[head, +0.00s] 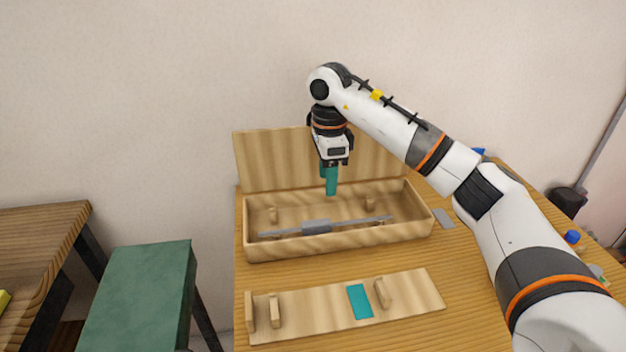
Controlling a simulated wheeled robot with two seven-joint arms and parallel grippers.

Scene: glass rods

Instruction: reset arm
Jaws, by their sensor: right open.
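My right arm comes in from the right and reaches over the table. Its right gripper (330,180) points down above the open wooden box, with teal fingers. No object shows between the fingers, and the gap between them is hard to make out. A grey rod (355,223) with a thicker middle lies in the wooden box (340,241), apart from and below the gripper. The box lid stands open against the back. My left gripper is out of view.
A wooden board (325,315) with upright pegs and a teal patch (360,301) lies in front of the box. A grey piece (443,218) is right of the box. A green stool (140,297) and another wooden table (35,240) stand at the left. Small blue-topped items (572,237) are at the far right.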

